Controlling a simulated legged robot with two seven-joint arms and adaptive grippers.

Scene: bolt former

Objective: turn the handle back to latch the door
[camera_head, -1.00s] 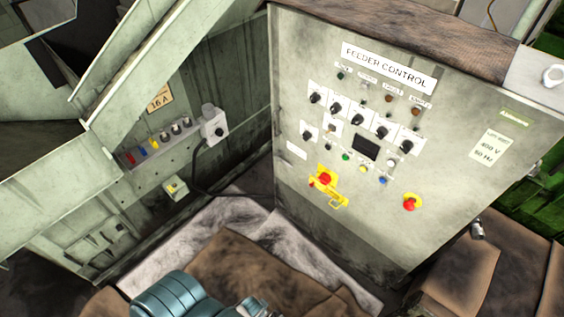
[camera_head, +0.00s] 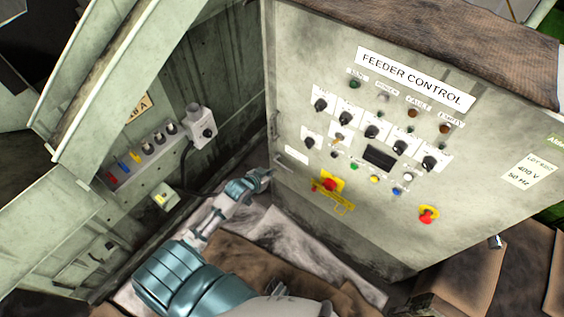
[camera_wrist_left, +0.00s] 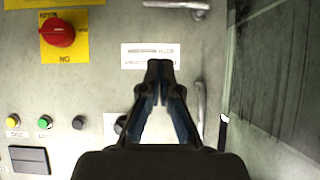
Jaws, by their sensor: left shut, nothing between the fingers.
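The door is the pale grey "FEEDER CONTROL" panel (camera_head: 340,220). On its left edge an upright lever handle (camera_head: 273,125) shows in the head view. In the left wrist view this handle (camera_wrist_left: 200,108) lies along the door edge, right of my fingers. My left gripper (camera_head: 267,176) is shut and empty at the door's left edge, below the white label (camera_head: 297,155). In the wrist view its fingertips (camera_wrist_left: 160,68) overlap that label. Contact cannot be told. My right gripper is out of view.
The door face carries several black knobs, a yellow-red rotary switch (camera_head: 331,185) and a red button (camera_head: 428,214). A grey socket box (camera_head: 200,128) and a small yellow-topped box (camera_head: 165,197) are on the left wall. Brown boxes (camera_head: 470,265) stand at the lower right.

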